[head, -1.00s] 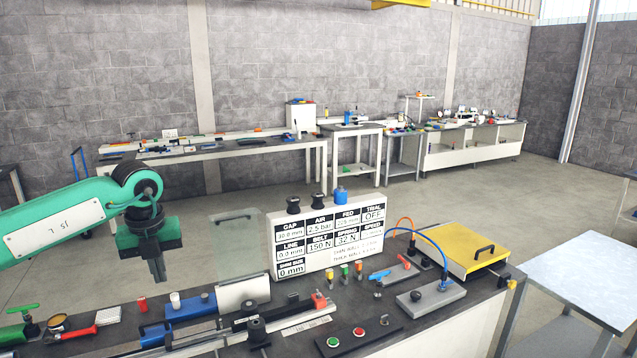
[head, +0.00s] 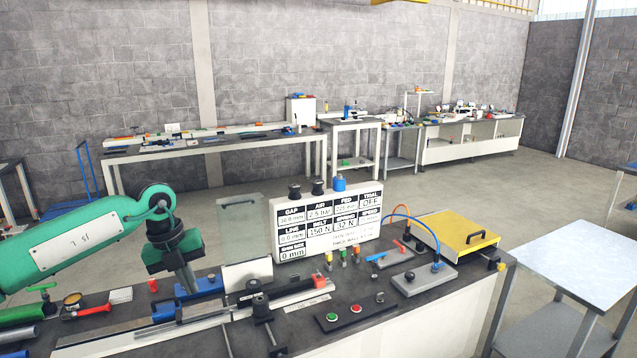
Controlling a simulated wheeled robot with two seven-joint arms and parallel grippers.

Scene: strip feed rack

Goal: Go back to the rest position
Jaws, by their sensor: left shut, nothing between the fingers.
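My left gripper (head: 184,276) comes in from the left on the green arm, its dark fingers shut and pointing down. It is above or in front of the blue fixture (head: 210,283) on the bench; whether it touches it, I cannot tell. Nothing shows between the fingers. My right gripper is not in the head view. The strip feed rack's long rail (head: 170,325) lies along the front of the dark bench. The white readout panel (head: 327,223) stands upright at the back of the bench.
A control box (head: 355,312) with red and green buttons sits at the front. A yellow-lidded box (head: 455,236) is at the right end. A clear panel (head: 239,222) stands behind the fixture. A metal table (head: 575,262) is to the right. Open floor lies behind the bench.

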